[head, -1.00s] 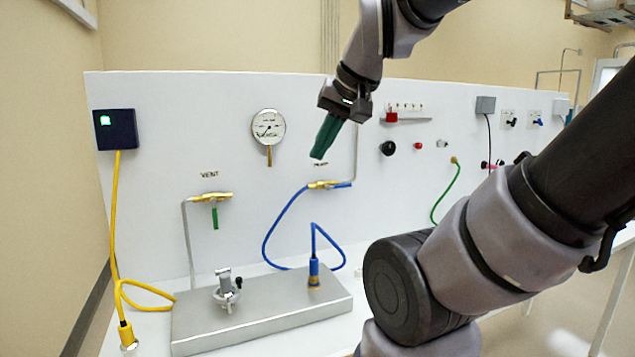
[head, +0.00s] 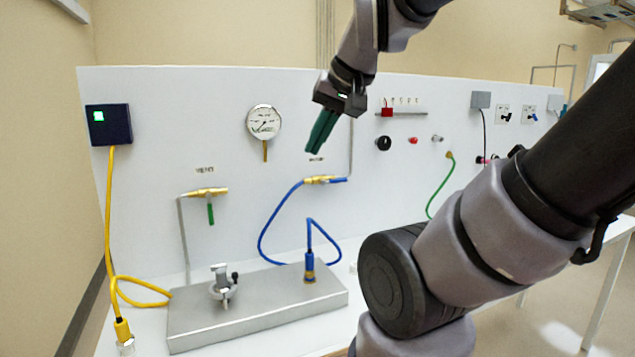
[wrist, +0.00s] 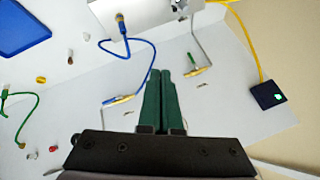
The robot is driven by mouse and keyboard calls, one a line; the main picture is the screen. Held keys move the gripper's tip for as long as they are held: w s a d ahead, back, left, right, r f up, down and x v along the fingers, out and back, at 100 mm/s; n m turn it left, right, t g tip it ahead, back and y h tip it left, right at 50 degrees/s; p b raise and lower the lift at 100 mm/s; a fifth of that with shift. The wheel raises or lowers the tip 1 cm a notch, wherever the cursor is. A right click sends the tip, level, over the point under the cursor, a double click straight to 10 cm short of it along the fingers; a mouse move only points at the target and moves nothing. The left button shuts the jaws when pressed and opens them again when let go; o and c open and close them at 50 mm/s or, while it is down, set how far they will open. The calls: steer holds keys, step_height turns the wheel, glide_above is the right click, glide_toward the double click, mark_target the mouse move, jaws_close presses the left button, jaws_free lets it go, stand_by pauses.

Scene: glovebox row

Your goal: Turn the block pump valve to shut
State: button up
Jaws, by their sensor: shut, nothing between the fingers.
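A brass valve (head: 316,180) with a blue lever (head: 339,180) sits on the white panel, above the steel block. Its lever lies roughly level, in line with the body, and a blue hose (head: 268,225) runs from it to the block. The label above it is too small to read surely. The valve also shows in the wrist view (wrist: 118,100), left of my fingers. My gripper (head: 311,149) has green fingers pressed together, empty, just above this valve in the head view and apart from it. The wrist view also shows the closed gripper (wrist: 160,73).
A VENT valve (head: 207,192) with a hanging green lever is to the left. A gauge (head: 263,122) and a dark box with a green light (head: 108,125) are on the panel. The steel block (head: 270,310) stands on the bench below. Knobs (head: 383,143) are to the right.

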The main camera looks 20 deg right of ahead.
steer(key=o, duration=0.5)
steer(key=shift+w, duration=0.15)
steer(key=shift+o, duration=0.7)
steer(key=w+f+n+t, duration=0.1)
steer(key=w+n, duration=0.2)
steer(key=w, duration=0.9)
steer(key=shift+w+d+t, duration=0.35)
steer(key=shift+d+t, duration=0.05)
steer(key=shift+d, duration=0.05)
steer(key=n+t+h, duration=0.3)
steer(key=n+h, duration=0.2)
steer(key=h, duration=0.2)
glide_toward(338, 181)
steer(key=a+r, duration=0.4)
steer(key=a, duration=0.6)
steer(key=w+d+f+n+h, duration=0.2)
steer(key=d+f+n+h, duration=0.5)
steer(key=x, duration=1)
steer(key=shift+w+d+f, duration=0.1)
steer(key=shift+d+f, duration=0.1)
steer(key=shift+f, duration=0.05)
jaws_close()
